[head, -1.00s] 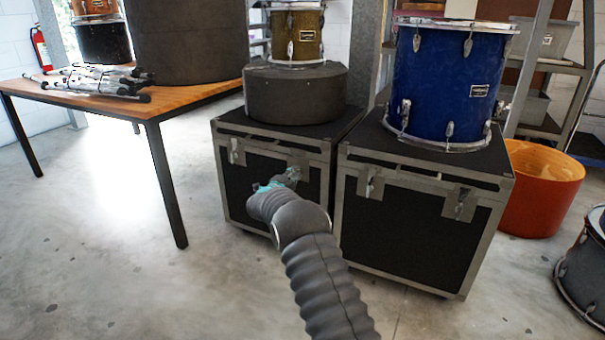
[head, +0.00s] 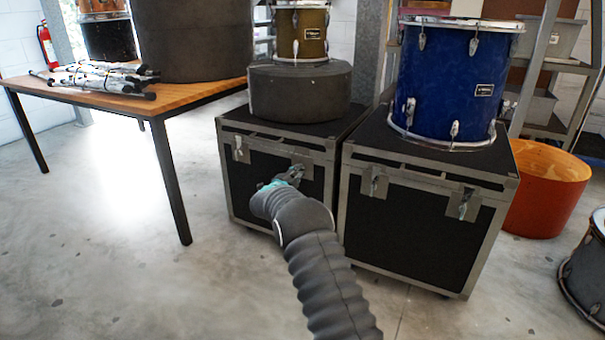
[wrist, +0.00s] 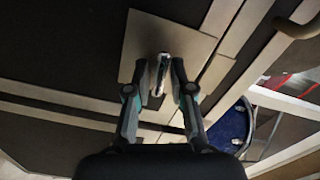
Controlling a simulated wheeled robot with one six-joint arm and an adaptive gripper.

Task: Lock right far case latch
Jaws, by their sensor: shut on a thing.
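The far case (head: 270,190) is the black, metal-edged one on the left of the pair in the head view. Its right latch (wrist: 160,75) is a slim metal piece on a pale plate (wrist: 143,45) in the wrist view. My gripper (wrist: 166,88) is shut on this latch, one finger on each side. In the head view my gripper (head: 282,180) is at the case's upper right front and partly covers the latch. The far case's left latch (head: 239,150) shows uncovered. Whether the held latch is locked cannot be told.
A second black case (head: 400,235) stands close on the right, with two latches and a blue drum (head: 455,85) on top. A dark round case (head: 300,95) sits on the far case. A wooden table (head: 195,98) is left; an orange tub (head: 545,190) is right.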

